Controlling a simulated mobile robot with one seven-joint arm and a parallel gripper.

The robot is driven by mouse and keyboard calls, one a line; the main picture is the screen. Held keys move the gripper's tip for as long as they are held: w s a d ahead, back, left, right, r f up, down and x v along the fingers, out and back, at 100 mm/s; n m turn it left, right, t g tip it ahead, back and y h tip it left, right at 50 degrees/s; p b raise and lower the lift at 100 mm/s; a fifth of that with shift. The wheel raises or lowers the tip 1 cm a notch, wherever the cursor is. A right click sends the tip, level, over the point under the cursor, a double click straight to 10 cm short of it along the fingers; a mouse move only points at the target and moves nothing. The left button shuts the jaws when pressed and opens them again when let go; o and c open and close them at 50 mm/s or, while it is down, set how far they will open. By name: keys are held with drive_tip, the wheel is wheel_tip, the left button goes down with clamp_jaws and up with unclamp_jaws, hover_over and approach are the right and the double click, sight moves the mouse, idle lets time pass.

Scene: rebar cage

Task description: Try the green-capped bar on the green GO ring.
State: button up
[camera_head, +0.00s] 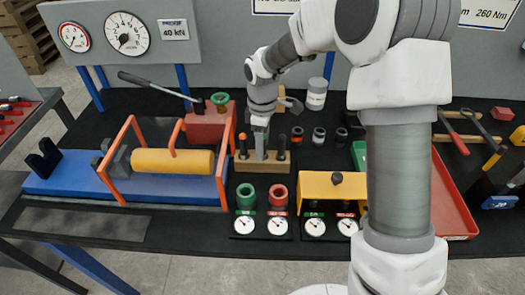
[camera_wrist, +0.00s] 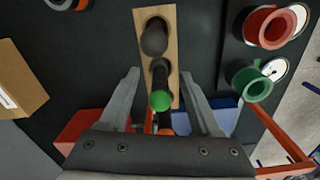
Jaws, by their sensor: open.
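The green-capped bar (camera_wrist: 159,101) stands in a wooden rack (camera_wrist: 171,15) with its green cap facing the wrist camera. My gripper (camera_wrist: 160,75) is open, with one finger on each side of this bar; I cannot tell whether they touch it. In the head view my gripper (camera_head: 261,153) points down at the middle of the rack (camera_head: 270,167), hiding the green cap. The green ring (camera_head: 245,195) stands in front of the rack, beside a red ring (camera_head: 278,194). In the wrist view the green ring (camera_wrist: 256,86) is right of the bar.
Other dark bars (camera_head: 281,146) stand in the rack. A yellow cylinder (camera_head: 172,161) in an orange-framed rig is at left. A yellow block (camera_head: 333,188) with gauges and a red tray (camera_head: 452,200) are at right. Several small dark cylinders (camera_head: 319,135) stand behind.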

drive_tip(key=shift+f, duration=0.5)
clamp_jaws()
drive_tip(key=shift+r, duration=0.1)
